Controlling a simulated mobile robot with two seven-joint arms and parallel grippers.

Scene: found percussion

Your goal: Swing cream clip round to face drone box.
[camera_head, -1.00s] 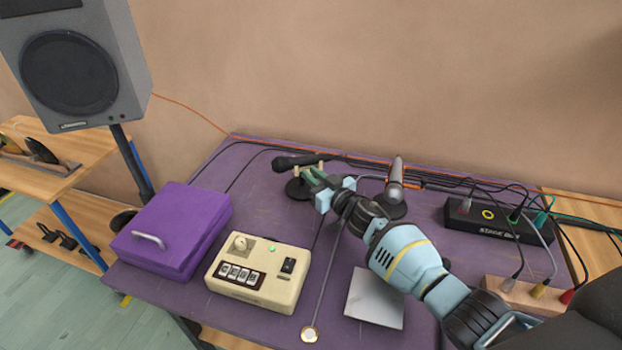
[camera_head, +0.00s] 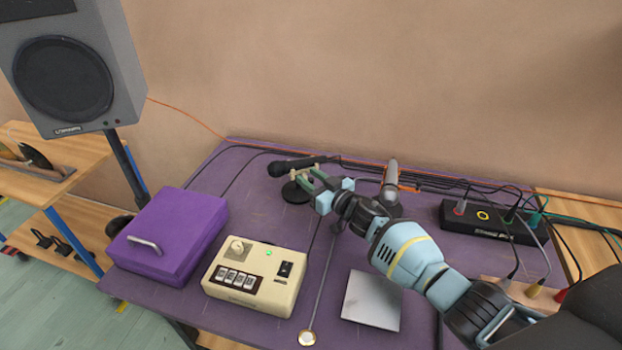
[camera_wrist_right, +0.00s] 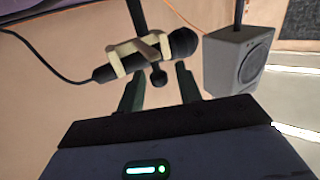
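The cream clip (camera_wrist_right: 135,52) holds a black microphone (camera_wrist_right: 120,66) in the right wrist view. In the head view the microphone (camera_head: 290,166) lies nearly level with its head to the left, on a stand with a round black base (camera_head: 295,192). The clip is largely hidden there. My right gripper (camera_wrist_right: 160,88) is open, its two fingers apart on either side of a small dark knob (camera_wrist_right: 158,78) below the clip. I cannot tell whether they touch. In the head view my right gripper (camera_head: 306,180) is at the clip. The likely drone box (camera_head: 255,279) is cream with keys and a green light. My left gripper is out of view.
A purple case (camera_head: 170,232) stands left of the cream box. A second microphone (camera_head: 390,180) stands close behind my right arm. A black cable box (camera_head: 485,222) and cables lie at right. A grey plate (camera_head: 372,300) lies in front. A speaker (camera_head: 65,75) stands at left.

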